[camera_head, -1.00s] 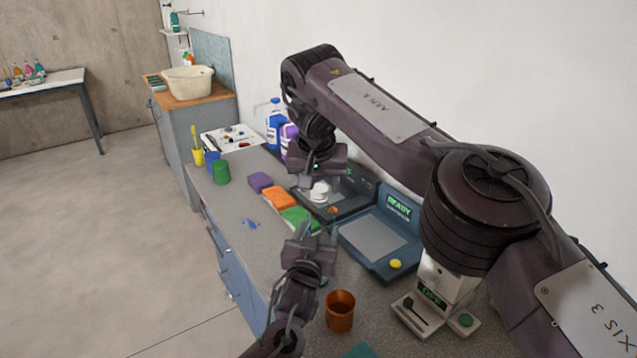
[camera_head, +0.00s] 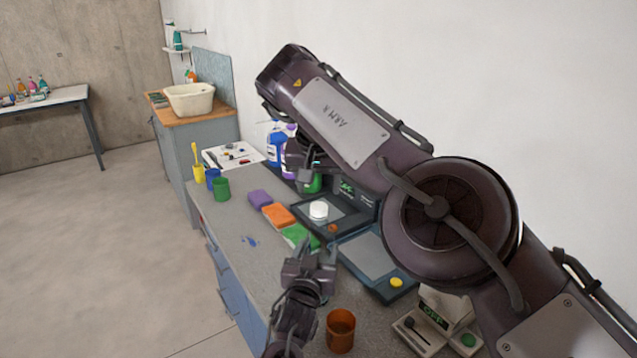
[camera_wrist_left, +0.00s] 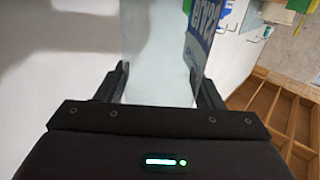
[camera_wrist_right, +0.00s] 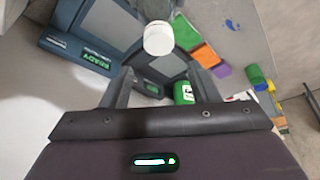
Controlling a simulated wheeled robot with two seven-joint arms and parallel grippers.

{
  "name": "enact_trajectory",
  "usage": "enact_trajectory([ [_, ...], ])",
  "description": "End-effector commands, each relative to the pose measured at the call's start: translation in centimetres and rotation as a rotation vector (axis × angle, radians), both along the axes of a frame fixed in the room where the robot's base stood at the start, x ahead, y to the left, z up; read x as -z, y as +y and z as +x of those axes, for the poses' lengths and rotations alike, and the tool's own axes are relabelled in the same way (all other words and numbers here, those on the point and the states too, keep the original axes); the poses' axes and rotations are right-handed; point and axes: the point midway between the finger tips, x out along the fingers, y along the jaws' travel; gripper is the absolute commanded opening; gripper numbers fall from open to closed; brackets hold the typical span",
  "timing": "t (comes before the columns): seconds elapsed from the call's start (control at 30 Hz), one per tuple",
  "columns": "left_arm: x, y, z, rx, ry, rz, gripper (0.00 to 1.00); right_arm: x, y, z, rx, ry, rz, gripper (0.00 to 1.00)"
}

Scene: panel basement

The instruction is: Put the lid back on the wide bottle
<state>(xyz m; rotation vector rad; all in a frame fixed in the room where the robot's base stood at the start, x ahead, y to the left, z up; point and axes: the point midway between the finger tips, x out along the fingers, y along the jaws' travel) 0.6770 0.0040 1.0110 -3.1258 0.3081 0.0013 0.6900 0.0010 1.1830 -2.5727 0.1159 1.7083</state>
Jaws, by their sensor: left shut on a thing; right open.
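A white round cap-like piece (camera_head: 319,210) sits on the dark plate of a device. In the right wrist view it is a short white cylinder (camera_wrist_right: 158,39), beyond the fingertips and untouched. My right gripper (camera_head: 308,180) is open and empty, raised behind the white piece toward the wall. My left gripper (camera_head: 318,252) is low over the counter's front. In the left wrist view its fingers are shut on a clear, wide-looking bottle (camera_wrist_left: 155,60) with a blue and white label (camera_wrist_left: 203,35). Its top is out of that view, and I cannot make it out in the head view.
Green, orange (camera_head: 278,214) and purple sponges lie left of the device (camera_head: 345,222). A blue-grey device (camera_head: 372,262) and an orange cup (camera_head: 340,330) are nearer. Blue, purple and green bottles stand by the wall. Bare counter (camera_head: 240,215) lies at left.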

Motion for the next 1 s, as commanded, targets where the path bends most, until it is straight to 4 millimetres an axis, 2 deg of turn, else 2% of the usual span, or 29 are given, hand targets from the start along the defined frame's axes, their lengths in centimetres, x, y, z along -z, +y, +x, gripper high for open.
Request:
enact_trajectory([
  [0.17,-0.1,0.0,0.0,0.0,-0.001,-0.001,0.0,0.0,0.0,0.0,0.0,0.0,0.0,0.56],
  [0.3,-0.1,0.0,0.0,0.0,-0.002,-0.001,0.0,0.0,0.0,0.0,0.0,0.0,0.0,0.74],
  [0.37,-0.1,0.0,0.0,0.0,-0.002,-0.001,0.0,0.0,0.0,0.0,0.0,0.0,0.0,0.8],
  [0.67,-0.1,0.0,0.0,0.0,-0.002,-0.001,0.0,-0.3,0.0,-0.1,0.0,-0.001,0.001,0.8],
  [1.0,-0.1,0.0,0.0,0.0,-0.001,0.0,0.0,-5.0,0.1,-2.0,-0.002,-0.004,-0.002,0.8],
])
